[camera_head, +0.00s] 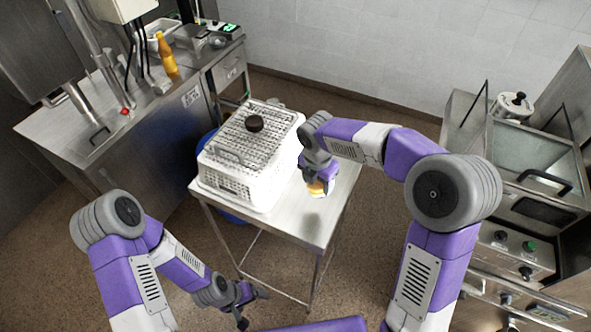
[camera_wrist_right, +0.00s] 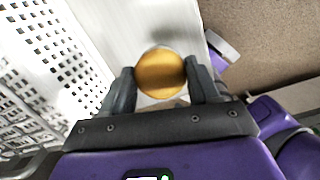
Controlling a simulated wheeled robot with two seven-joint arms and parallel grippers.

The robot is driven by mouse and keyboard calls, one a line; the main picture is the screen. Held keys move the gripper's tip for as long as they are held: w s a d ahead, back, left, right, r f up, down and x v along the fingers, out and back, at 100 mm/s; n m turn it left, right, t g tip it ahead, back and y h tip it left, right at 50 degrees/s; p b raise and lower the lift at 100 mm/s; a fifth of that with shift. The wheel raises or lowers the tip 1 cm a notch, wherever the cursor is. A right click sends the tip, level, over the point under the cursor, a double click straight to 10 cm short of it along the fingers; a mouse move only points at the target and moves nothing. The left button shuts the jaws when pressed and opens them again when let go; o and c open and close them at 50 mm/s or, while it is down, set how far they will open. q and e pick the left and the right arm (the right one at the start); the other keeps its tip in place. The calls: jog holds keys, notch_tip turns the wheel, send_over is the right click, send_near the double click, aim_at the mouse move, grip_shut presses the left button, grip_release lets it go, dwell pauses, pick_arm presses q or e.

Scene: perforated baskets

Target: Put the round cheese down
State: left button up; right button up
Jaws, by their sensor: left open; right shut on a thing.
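The round cheese (camera_head: 318,189) is a small golden-yellow disc. My right gripper (camera_head: 322,180) is shut on it above the right part of the steel table (camera_head: 309,227), to the right of the white perforated basket. In the right wrist view the cheese (camera_wrist_right: 161,73) sits between the two dark fingers of my right gripper (camera_wrist_right: 162,88). A dark patch like a shadow lies on the table below the cheese, so it looks held above the top. My left gripper (camera_head: 250,306) is open and empty, low in front of the table.
The white perforated basket (camera_head: 235,185) with a wire rack on top and a dark round thing (camera_head: 254,123) fills the table's left part. The table's front right is bare. A steel counter (camera_head: 140,115) with an orange bottle (camera_head: 166,55) stands left; kitchen equipment (camera_head: 520,240) stands right.

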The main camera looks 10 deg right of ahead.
aim_at(318, 193)
jog(key=f, duration=0.4)
jog(key=shift+s+f, duration=0.2)
jog(key=shift+s, duration=0.15)
notch_tip(318, 193, down, 4)
jog(key=shift+r+b, duration=0.2)
jog(key=shift+b, duration=0.15)
jog(key=shift+w+f, duration=0.1)
jog(key=shift+f, duration=0.15)
jog(key=shift+f, duration=0.15)
jog(key=o, duration=1.2)
jog(key=shift+c, duration=0.2)
